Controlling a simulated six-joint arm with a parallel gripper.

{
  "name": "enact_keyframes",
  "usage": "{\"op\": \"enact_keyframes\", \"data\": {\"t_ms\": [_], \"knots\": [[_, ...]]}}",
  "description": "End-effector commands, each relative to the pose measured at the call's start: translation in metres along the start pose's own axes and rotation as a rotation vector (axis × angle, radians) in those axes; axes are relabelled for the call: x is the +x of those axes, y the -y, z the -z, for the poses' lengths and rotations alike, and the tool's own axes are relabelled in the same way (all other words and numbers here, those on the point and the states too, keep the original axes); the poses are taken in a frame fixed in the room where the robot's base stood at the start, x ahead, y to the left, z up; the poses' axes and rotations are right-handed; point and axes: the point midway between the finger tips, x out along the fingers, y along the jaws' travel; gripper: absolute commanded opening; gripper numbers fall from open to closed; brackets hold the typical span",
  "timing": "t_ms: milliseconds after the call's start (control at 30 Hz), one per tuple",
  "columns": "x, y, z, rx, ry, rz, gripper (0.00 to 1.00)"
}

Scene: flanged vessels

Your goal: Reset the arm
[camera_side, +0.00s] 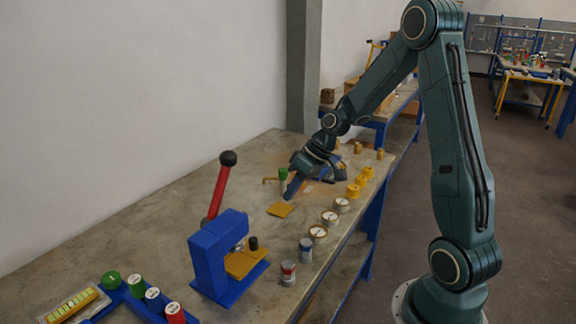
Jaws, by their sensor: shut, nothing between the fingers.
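My gripper (292,187) hangs over the far part of the workbench (170,215), fingers pointing down and to the left. Its blue fingers are shut with nothing between them. A small green-topped piece (283,174) stands just behind and left of the fingertips. A flat yellow plate (280,210) lies on the bench just below them. I cannot tell whether the fingertips touch anything.
A blue press (222,262) with a red lever (217,190) stands nearer the camera. A row of round gauges (318,232), yellow parts (361,180) and cylinders (288,272) lines the right edge. A blue rack (130,300) is front left. The bench's left side is clear.

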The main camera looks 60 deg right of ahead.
Motion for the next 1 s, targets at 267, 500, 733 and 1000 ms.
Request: {"op": "enact_keyframes", "data": {"t_ms": [267, 500, 733, 1000], "knots": [[-0.039, 0.055, -0.004, -0.060, 0.036, -0.086, 0.00], [-0.071, 0.095, -0.019, -0.090, 0.047, -0.157, 0.00], [-0.100, 0.128, -0.040, -0.106, 0.038, -0.219, 0.00], [-0.131, 0.158, -0.072, -0.109, 0.010, -0.277, 0.00]]}}
